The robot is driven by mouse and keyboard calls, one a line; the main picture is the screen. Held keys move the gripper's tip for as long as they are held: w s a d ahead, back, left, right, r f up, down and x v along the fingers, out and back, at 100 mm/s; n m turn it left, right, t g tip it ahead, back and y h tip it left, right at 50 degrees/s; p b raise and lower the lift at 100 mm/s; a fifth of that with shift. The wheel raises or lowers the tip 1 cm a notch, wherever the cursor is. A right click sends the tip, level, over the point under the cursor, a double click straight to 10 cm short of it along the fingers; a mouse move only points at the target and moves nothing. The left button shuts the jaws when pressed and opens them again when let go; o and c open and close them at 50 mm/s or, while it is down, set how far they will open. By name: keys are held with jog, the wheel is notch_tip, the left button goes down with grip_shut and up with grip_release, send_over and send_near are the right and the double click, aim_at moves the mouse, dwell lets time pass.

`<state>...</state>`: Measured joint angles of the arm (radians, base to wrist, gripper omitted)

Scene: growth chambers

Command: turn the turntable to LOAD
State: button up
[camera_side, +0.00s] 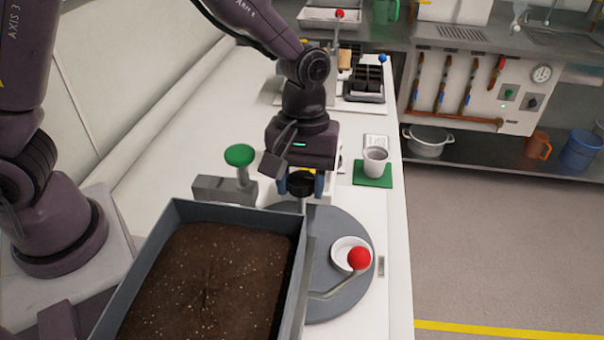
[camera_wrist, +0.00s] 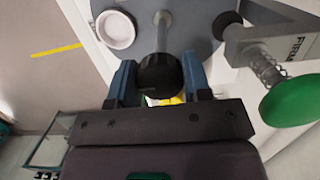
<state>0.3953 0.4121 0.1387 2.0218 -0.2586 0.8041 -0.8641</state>
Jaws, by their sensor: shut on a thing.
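The turntable (camera_side: 345,222) is a grey disc on the white bench, partly hidden by a soil tray in the side view. It also shows in the wrist view (camera_wrist: 200,25). A white dish (camera_side: 340,250) sits on it, also visible in the wrist view (camera_wrist: 117,30). A black knob (camera_wrist: 160,76) tops a grey post (camera_wrist: 161,32) standing at the turntable. My gripper (camera_side: 301,188) is shut on this knob, with one blue finger on each side, as the wrist view (camera_wrist: 159,82) shows. I cannot read a LOAD mark in either view.
The soil tray (camera_side: 297,262) stands close in front. A red ball (camera_side: 359,258) on a bent rod reaches over the turntable. A green-topped plunger (camera_side: 240,156) stands left of my gripper. A cup (camera_side: 375,160) on a green mat (camera_side: 373,181) is to the right, near the bench edge.

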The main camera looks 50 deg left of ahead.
jog(key=o, duration=0.6)
jog(key=shift+r, duration=3.5)
jog(key=shift+r, duration=0.1)
jog(key=s+a+r+m+t, duration=0.2)
jog(key=s+a+r+m, duration=0.1)
jog(key=s, duration=0.1)
jog(key=s+a+r+m+t, duration=0.2)
jog(key=s+a+r, duration=0.2)
jog(key=s+a+r+m+t+y, duration=0.1)
jog(key=s+a+r+m+t, duration=0.1)
jog(key=s+a+r+m, duration=0.1)
jog(key=shift+s+a+r+m+t, duration=0.15)
jog(key=shift+s+a+m+t, duration=0.15)
jog(key=shift+s+a, duration=0.55)
